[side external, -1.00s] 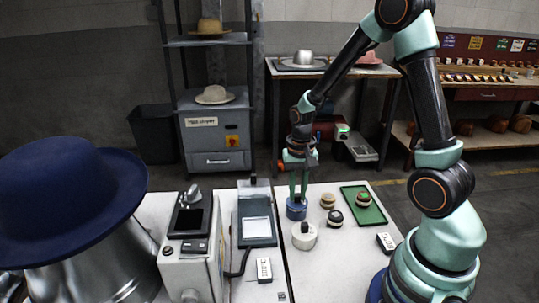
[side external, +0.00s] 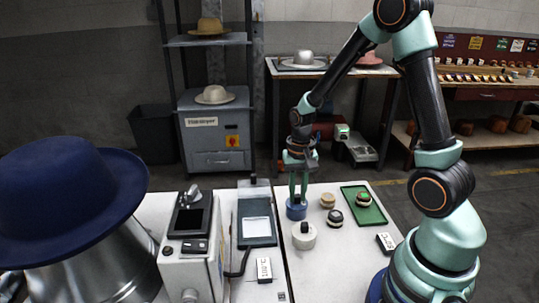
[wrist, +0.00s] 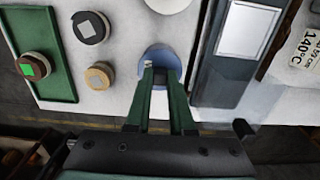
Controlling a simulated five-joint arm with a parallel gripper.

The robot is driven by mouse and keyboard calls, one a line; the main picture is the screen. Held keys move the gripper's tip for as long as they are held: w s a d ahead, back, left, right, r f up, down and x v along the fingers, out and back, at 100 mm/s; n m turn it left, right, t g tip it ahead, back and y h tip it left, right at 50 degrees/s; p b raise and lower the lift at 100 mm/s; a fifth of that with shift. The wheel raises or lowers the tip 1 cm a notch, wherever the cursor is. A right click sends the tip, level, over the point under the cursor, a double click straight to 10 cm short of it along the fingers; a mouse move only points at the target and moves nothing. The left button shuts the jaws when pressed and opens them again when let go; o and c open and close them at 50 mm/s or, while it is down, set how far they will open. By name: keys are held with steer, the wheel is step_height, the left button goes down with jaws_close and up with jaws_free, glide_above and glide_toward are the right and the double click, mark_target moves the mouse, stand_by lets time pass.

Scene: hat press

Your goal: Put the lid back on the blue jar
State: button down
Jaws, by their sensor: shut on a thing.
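The blue jar (side external: 296,212) stands upright on the white table, left of the small round pieces and behind a white jar. My gripper (side external: 297,197) points straight down at its top, and its two fingers are close together. In the wrist view the fingertips (wrist: 160,74) meet over the round blue top (wrist: 157,52). They are shut on the lid at the jar's top. The fingers hide the gripped part, and I cannot tell whether the lid is fully seated or slightly raised.
A white jar (side external: 304,237) with a black knob stands in front. A tan round piece (side external: 327,201) and a dark one (side external: 335,217) lie to the right. The green tray (side external: 371,215) holds another with a green square. A grey device (side external: 256,219) stands left.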

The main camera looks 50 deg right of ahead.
steer(key=c, duration=0.7)
jaws_free()
steer(key=o, duration=0.5)
steer(key=shift+r, duration=3.55)
